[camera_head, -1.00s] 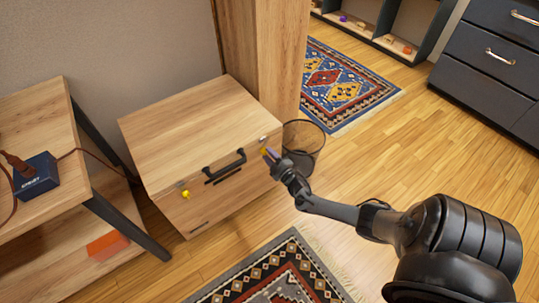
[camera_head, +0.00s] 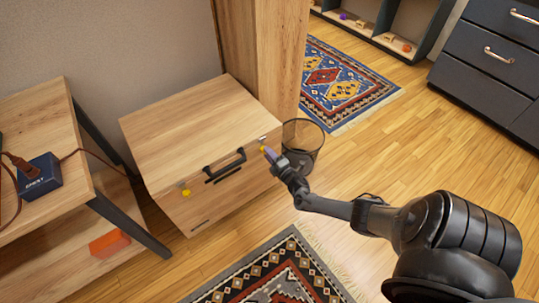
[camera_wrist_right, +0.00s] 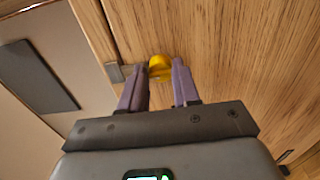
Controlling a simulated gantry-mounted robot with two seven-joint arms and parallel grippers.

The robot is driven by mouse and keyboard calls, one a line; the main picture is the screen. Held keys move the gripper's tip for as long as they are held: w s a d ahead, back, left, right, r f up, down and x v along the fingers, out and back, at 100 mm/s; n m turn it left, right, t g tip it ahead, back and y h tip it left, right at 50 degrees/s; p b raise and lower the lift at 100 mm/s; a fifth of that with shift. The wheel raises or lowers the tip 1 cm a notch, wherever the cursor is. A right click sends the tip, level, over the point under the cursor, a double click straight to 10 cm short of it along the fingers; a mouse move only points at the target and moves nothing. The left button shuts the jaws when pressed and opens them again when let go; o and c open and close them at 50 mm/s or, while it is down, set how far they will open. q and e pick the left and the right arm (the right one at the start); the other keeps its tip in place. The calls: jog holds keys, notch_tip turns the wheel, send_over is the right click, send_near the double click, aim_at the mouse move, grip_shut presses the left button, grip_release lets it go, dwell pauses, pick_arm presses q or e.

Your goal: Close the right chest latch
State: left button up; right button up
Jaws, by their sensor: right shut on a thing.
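The wooden chest (camera_head: 195,125) stands with its lid down, against the wall and the wooden post. Its right latch has a yellow knob (camera_wrist_right: 160,66) near the chest's right front corner, beside a small grey metal plate (camera_wrist_right: 116,72). My right gripper (camera_wrist_right: 159,82) is shut on the right latch, its purple fingers on either side of the yellow knob. In the head view the right gripper (camera_head: 268,154) covers most of this latch. The left latch (camera_head: 185,190) shows a yellow knob on the chest front. My left gripper is not in view.
A black handle (camera_head: 225,164) sits on the chest front between the latches. A wire mesh bin (camera_head: 304,145) stands close to the right gripper. A shelf table (camera_head: 45,205) is at the left. Rugs lie on the floor, with free room to the right.

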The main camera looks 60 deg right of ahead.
jog(key=o, duration=1.1)
jog(key=shift+c, duration=0.2)
jog(key=shift+s, duration=0.1)
jog(key=p+v, duration=0.4)
jog(key=v, duration=0.6)
jog(key=shift+s+p, duration=0.3)
jog(key=shift+p, duration=0.05)
jog(key=shift+a, duration=0.15)
